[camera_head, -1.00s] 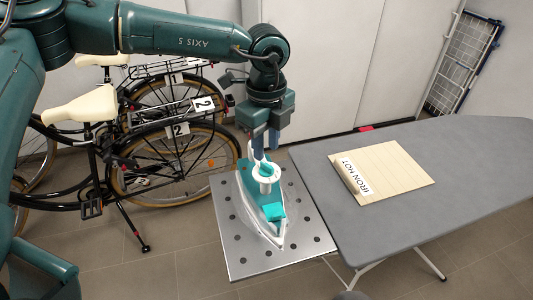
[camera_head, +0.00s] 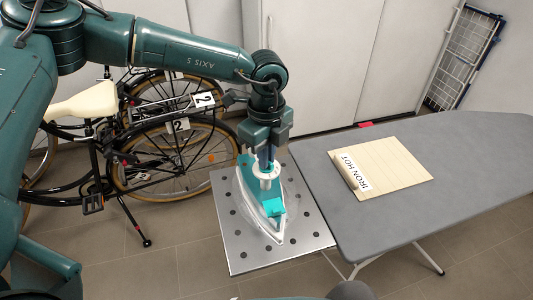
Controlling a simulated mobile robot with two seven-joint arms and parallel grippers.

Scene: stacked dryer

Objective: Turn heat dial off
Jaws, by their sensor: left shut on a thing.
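A teal and white iron (camera_head: 272,214) lies on a perforated metal plate (camera_head: 240,258) at the left end of the ironing board. A white round dial (camera_head: 266,172) sits on top of the iron, with its upper part covered by my fingers. My left gripper (camera_head: 267,163) points straight down from above and is shut on the dial. The dial's markings are too small to read.
The grey ironing board (camera_head: 460,190) extends right, with a wooden board (camera_head: 390,170) labelled "IRON HOT" on it. Bicycles (camera_head: 110,140) stand behind on the left. White cabinets (camera_head: 330,50) and a folded drying rack (camera_head: 462,58) are at the back.

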